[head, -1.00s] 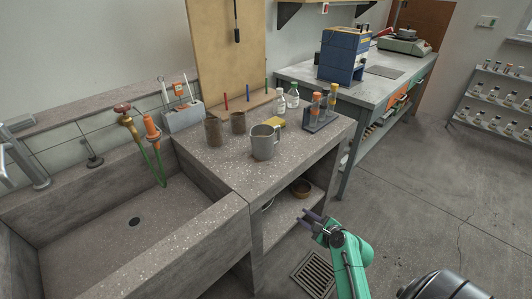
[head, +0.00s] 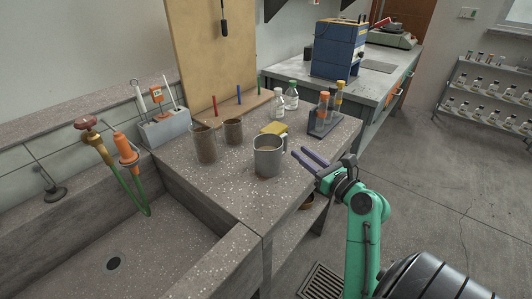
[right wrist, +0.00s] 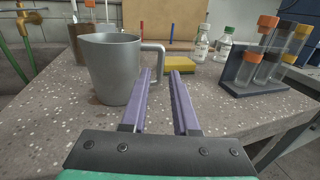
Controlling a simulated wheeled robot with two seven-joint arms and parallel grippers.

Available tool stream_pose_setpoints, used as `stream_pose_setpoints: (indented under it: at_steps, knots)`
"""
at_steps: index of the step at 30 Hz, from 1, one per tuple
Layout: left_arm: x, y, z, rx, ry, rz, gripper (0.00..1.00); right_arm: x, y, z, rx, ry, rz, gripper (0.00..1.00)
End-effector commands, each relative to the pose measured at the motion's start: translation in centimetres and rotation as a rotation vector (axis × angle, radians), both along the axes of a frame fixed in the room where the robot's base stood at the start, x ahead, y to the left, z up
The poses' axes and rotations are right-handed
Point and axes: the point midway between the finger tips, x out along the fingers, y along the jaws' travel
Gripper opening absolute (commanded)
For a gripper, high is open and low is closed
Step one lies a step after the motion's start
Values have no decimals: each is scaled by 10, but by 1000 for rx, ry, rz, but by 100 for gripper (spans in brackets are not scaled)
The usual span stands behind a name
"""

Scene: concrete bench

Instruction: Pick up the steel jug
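The steel jug (head: 268,156) stands upright near the front edge of the concrete bench (head: 225,184). Its handle is on its right side in the head view. The jug also shows in the right wrist view (right wrist: 117,70), left of the fingers, with its handle pointing right, close to the left finger's tip. My right gripper (head: 306,155) is open and empty just right of the jug. Its two purple fingers also show in the right wrist view (right wrist: 164,72), a gap between them. Contact with the handle cannot be made out. My left gripper is not in view.
Two brown pots (head: 204,145) stand left of the jug. A yellow sponge (head: 274,128) lies behind it. A tube rack (head: 326,119) and two clear bottles (head: 279,107) stand behind and right. A sink (head: 165,255) adjoins the bench at left.

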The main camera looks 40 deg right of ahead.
Motion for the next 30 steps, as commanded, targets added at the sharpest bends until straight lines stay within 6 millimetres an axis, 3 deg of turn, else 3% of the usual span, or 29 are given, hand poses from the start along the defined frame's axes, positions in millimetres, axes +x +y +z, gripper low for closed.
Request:
stream_pose_setpoints:
  at_steps: [3, 5, 15, 18, 24, 26, 27, 30]
  knots:
    - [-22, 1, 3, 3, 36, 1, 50, 33, 0, 2, 2, -1, 3, 29]
    - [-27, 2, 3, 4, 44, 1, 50, 46, 0, 2, 0, -1, 2, 29]
    - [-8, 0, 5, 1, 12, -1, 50, 101, -3, -2, 0, 2, 0, 29]
    - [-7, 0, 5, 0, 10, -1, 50, 112, -3, -2, 0, 2, -1, 29]
    - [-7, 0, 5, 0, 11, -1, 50, 113, -3, -3, 0, 3, -2, 29]
    - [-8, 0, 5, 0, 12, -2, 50, 113, -3, -3, 0, 3, -2, 6]
    - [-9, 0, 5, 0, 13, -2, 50, 113, -3, -3, 0, 3, -2, 0]
    - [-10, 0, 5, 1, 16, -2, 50, 113, -3, -3, 0, 3, -1, 0]
